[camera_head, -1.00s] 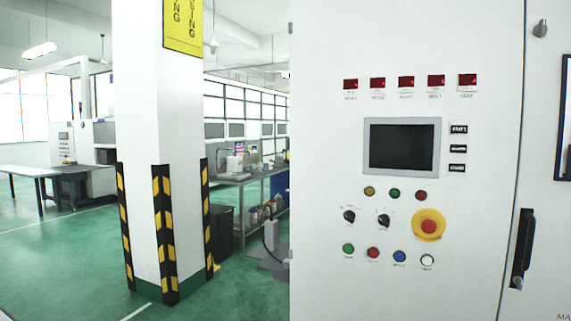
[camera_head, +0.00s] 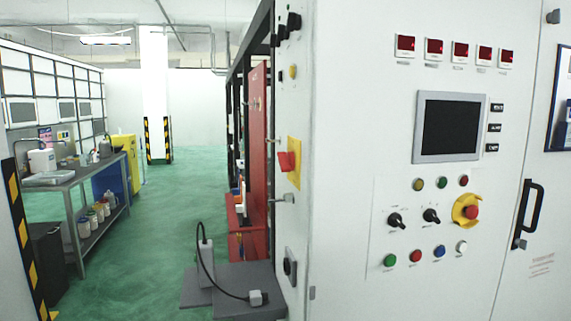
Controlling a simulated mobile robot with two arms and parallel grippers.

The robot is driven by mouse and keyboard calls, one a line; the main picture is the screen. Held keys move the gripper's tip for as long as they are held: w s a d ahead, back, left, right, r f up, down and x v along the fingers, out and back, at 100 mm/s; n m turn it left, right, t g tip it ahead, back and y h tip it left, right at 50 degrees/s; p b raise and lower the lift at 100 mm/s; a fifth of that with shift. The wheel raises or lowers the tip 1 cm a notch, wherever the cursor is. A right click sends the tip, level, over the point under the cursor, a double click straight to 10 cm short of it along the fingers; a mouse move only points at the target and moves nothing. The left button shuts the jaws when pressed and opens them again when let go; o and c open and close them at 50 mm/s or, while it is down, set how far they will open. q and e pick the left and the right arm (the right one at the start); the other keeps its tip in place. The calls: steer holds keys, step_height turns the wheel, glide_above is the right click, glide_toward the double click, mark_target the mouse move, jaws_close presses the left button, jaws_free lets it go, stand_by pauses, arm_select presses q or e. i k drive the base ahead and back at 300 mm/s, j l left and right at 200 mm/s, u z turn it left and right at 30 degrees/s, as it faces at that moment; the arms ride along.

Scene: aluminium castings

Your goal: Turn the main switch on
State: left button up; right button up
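A red rotary handle on a yellow plate, which looks like the main switch (camera_head: 287,162), is on the narrow left side of the white control cabinet (camera_head: 340,130). I see it at a steep angle, and its on or off position cannot be read. The cabinet front carries a dark screen (camera_head: 450,127), a red emergency button (camera_head: 471,212) in a yellow collar, two black selector knobs (camera_head: 396,220) and several coloured buttons. Neither of my grippers is in view.
A grey low block (camera_head: 235,290) with a cable stands on the floor beside the cabinet's left side. A workbench (camera_head: 75,176) with containers is at the left. Green floor (camera_head: 160,235) lies open between them. A black door handle (camera_head: 527,213) sticks out at the right.

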mark_target(287, 162)
steer(key=i+j, duration=0.2)
steer(key=i+j+z, duration=0.15)
steer(key=i+j, duration=0.2)
steer(key=i+j+z, duration=0.15)
steer(key=i+j, duration=0.2)
steer(key=j, duration=0.2)
steer(key=i+j+z, duration=0.15)
steer(key=i+j, duration=0.15)
steer(key=j, duration=0.2)
